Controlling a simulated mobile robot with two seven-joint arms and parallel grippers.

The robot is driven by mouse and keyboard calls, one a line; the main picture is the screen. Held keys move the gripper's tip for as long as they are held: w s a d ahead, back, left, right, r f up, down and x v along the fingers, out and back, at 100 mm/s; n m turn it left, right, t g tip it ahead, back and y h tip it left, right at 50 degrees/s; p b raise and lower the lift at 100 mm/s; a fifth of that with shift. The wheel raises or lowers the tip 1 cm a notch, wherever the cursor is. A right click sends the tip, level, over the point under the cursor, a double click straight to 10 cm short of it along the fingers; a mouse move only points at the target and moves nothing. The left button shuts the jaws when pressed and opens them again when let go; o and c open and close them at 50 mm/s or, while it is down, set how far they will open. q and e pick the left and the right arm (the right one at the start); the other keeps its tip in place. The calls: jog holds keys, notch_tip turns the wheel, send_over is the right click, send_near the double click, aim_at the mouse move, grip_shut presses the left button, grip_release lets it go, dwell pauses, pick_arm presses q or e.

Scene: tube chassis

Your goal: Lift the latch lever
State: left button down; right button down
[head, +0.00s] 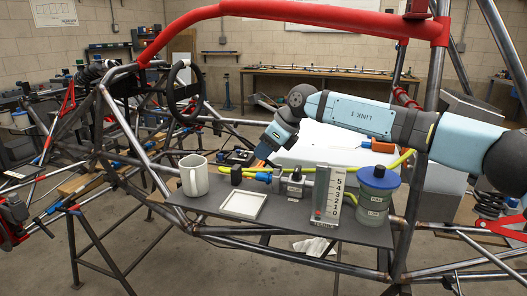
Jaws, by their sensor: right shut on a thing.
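My right gripper (261,155) reaches down from the right arm to the back edge of the dark shelf (285,226). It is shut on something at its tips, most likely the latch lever. The lever is small and largely hidden there, so its angle cannot be told. Just in front of the tips are a yellow hose with a blue fitting (263,177) and a small black block (236,175). A grey metal valve-like block (293,187) with a dark top stands to their right. My left gripper is not in view.
On the shelf stand a white mug (194,176), a shallow white tray (243,204), a numbered grey gauge (327,195) and a blue-lidded jar (376,196). Chassis tubes (330,262) surround the shelf, with a red padded bar (300,14) above.

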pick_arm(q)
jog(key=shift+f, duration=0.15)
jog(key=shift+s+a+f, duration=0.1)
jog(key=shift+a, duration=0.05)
pick_arm(e)
jog(key=c, duration=1.2)
grip_release()
jog(key=shift+o, duration=0.2)
